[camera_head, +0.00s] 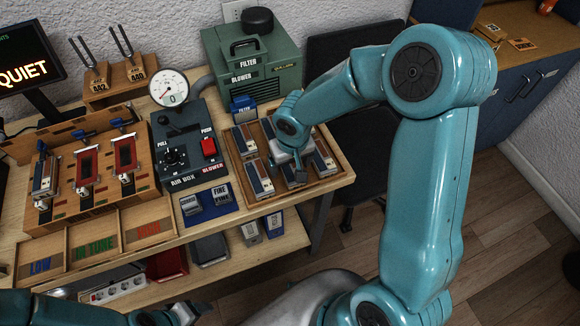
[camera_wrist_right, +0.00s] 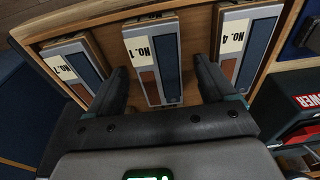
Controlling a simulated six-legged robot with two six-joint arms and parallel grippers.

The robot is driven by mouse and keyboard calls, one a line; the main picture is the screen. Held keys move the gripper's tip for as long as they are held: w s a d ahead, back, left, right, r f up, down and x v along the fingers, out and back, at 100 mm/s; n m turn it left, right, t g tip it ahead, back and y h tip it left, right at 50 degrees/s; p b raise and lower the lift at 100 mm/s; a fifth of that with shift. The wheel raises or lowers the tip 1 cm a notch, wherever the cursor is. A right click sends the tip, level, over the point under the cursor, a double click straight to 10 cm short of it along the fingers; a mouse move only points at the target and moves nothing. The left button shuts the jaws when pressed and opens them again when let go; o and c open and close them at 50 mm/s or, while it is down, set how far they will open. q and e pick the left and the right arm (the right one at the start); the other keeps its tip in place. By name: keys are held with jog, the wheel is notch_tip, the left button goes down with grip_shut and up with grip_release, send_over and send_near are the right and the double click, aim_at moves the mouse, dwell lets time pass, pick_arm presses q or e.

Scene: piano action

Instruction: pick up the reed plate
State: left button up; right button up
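Several reed plates, grey with blue and brown faces, lie in a wooden tray (camera_head: 336,183) at the right of the bench. In the right wrist view they carry the labels NO. 7 (camera_wrist_right: 75,70), NO. 1 (camera_wrist_right: 155,60) and NO. 4 (camera_wrist_right: 246,48). My right gripper (camera_head: 299,176) is over the tray's front part. In its wrist view the gripper (camera_wrist_right: 160,88) is open, with one finger on each side of the NO. 1 plate; I cannot tell whether they touch it. My left gripper (camera_head: 192,310) is low at the bottom edge, its opening unclear.
The air box (camera_head: 190,145) with gauge (camera_head: 169,88) stands left of the tray, the green filter blower (camera_head: 250,60) behind it. A wooden stand (camera_head: 90,165) holds more plates at left. LOW, IN TUNE and HIGH bins (camera_head: 95,243) lie in front of it.

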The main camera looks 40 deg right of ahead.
jog(key=c, duration=1.1)
jog(key=shift+c, duration=0.2)
